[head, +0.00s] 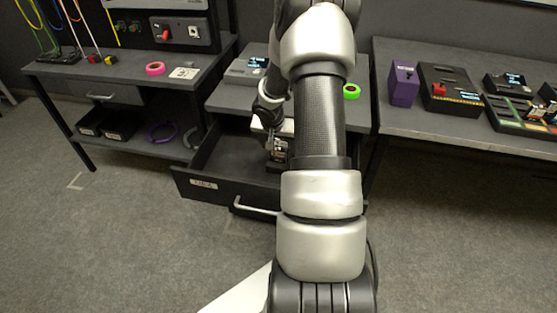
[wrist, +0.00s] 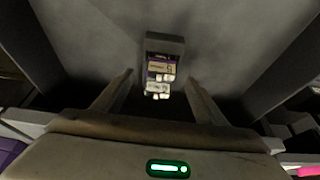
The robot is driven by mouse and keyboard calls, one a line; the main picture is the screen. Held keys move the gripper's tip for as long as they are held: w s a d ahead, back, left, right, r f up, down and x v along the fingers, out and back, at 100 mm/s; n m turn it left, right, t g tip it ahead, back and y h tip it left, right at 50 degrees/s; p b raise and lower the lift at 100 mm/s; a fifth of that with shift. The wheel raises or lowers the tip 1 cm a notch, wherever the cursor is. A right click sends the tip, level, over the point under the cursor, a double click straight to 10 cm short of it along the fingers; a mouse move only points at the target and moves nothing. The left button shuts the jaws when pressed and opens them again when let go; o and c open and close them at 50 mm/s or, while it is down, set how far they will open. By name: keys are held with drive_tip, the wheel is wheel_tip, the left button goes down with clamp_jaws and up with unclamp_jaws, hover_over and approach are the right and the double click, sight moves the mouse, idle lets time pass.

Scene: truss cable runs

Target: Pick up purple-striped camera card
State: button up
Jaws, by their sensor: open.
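In the wrist view a small dark item with a purple stripe and pale labels, seemingly the camera card (wrist: 161,68), stands in the drawer ahead of my gripper. My gripper (wrist: 160,88) is open, with one finger on each side of the card's lower end in the picture. I cannot tell whether either finger touches it. In the head view my gripper (head: 272,126) reaches down into the open drawer (head: 228,152). A dark labelled item (head: 279,150) shows just below it, partly hidden by my arm.
The drawer floor around the card looks bare, with walls on both sides. The drawer has a front handle (head: 256,208). Above it, a bench holds a green tape roll (head: 351,91). A right bench holds a purple box (head: 403,84); a left bench holds pink tape (head: 155,69).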

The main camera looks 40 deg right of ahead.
sight(278, 150)
drive_tip(key=x, duration=0.6)
drive_tip(key=shift+w+f+b, duration=0.1)
drive_tip(key=shift+f+b, duration=0.15)
drive_tip(key=shift+b, duration=0.15)
drive_tip(key=c, duration=1.1)
drive_tip(key=shift+r, duration=0.1)
drive_tip(key=shift+c, duration=0.2)
